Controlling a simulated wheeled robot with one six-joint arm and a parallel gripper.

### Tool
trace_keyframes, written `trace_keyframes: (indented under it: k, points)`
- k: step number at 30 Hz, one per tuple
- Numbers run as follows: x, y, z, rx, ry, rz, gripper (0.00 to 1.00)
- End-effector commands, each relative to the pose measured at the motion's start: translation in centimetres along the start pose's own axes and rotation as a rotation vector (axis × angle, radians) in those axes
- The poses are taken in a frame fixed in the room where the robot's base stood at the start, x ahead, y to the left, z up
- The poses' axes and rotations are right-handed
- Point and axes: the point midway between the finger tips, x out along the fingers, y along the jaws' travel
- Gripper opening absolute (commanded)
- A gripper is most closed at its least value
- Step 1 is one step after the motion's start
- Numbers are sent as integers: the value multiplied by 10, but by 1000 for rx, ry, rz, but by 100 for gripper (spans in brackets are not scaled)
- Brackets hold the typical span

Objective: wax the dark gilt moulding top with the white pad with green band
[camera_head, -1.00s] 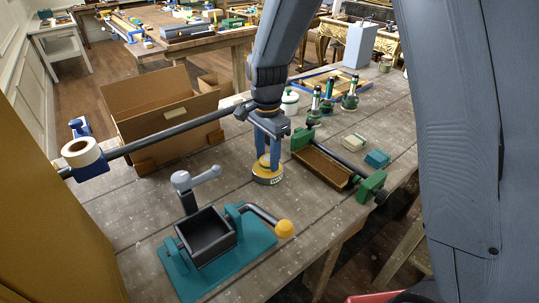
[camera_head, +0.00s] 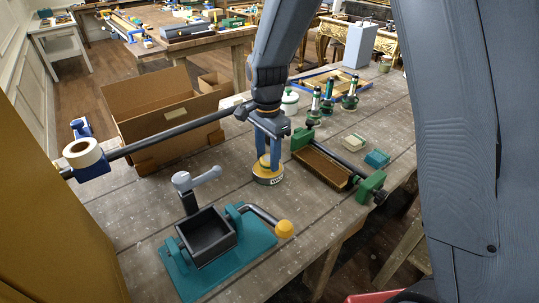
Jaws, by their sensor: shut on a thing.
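My gripper (camera_head: 268,163) points down near the middle of the bench, its blue fingers shut on the upper part of a yellow round piece (camera_head: 267,178). This piece has a pale label around its lower side and appears to rest on the bench; the fingers hide part of it. A white round piece with a green band (camera_head: 289,104) stands behind my gripper, apart from it and partly hidden by the arm. A long brown moulding (camera_head: 322,167) lies in a green clamp to the right of my gripper, apart from it. Whether it is the dark gilt moulding is unclear.
A teal-based vise with a dark open box (camera_head: 207,236) stands in front. A cardboard box (camera_head: 168,110) and a tape roll (camera_head: 82,152) are at left. Several green-banded stands (camera_head: 349,98) are behind; a pale block (camera_head: 353,142) and teal block (camera_head: 376,158) lie at right.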

Motion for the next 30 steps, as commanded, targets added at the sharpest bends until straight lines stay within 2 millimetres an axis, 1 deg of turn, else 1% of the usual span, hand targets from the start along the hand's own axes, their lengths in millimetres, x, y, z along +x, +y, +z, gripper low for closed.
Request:
trace_keyframes:
  k: [1,3,24,27,30]
  points:
    - [-6,0,0,0,1,-2,22]
    - [-12,0,0,0,1,-2,22]
    - [-63,0,0,0,1,-4,22]
    - [-67,-1,0,0,1,-4,22]
    - [-68,-1,0,0,1,-4,22]
